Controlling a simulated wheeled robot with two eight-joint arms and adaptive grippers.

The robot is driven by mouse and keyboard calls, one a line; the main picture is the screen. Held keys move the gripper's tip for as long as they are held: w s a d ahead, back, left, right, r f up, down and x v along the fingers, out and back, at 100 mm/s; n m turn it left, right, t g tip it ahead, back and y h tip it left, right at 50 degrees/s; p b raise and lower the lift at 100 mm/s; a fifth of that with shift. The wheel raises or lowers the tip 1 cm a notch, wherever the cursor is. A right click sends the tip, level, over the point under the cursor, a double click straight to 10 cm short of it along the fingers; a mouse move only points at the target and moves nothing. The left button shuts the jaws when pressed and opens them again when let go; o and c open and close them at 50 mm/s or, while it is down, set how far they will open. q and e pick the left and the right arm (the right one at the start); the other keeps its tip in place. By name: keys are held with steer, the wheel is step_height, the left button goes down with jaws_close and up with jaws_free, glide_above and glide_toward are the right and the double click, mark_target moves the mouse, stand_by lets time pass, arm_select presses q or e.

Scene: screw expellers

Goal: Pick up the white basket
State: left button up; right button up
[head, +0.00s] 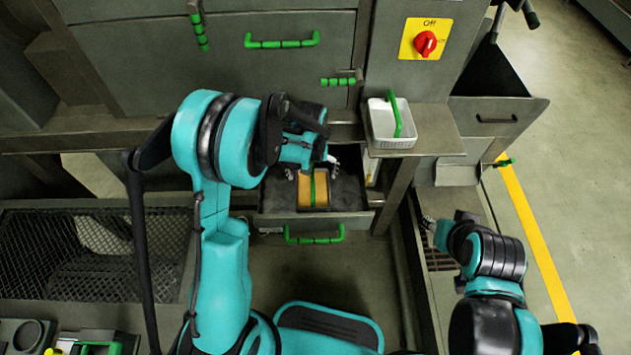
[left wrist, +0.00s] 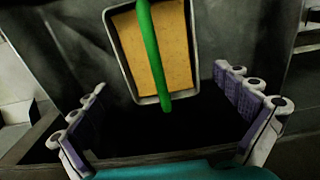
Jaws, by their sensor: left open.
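A white basket (head: 393,139) with a green handle stands on a ledge right of centre in the head view. It looks empty. Another basket (head: 313,190), with yellow-orange contents and a green handle, is in an open drawer. The left wrist view shows this basket, with its pale rim (left wrist: 123,70), ahead of the fingers. My left gripper (head: 311,167) is open above the drawer, by the far end of the filled basket. In the left wrist view its fingers (left wrist: 160,90) are spread and empty. My right gripper (head: 430,226) is at the right, away from both baskets; its jaws are unclear.
The open drawer (head: 268,222) has a green front handle (head: 314,237). A grey cabinet with a red switch (head: 425,43) stands behind the ledge. A mesh panel (head: 70,260) is at the left. Clear floor with a yellow line (head: 530,225) lies at the right.

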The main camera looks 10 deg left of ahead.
arm_select(q)
step_height(320, 180, down, 2)
steer(key=shift+s+b, duration=0.1)
steer(key=shift+b, duration=0.2)
step_height(320, 180, down, 5)
steer(key=shift+d+r+b, duration=0.15)
steer(key=shift+r+b, duration=0.05)
steer(key=shift+b, duration=0.9)
steer(key=shift+r, duration=0.1)
steer(key=shift+c, duration=0.9)
steer(key=shift+s, duration=0.1)
steer(key=c, duration=0.7)
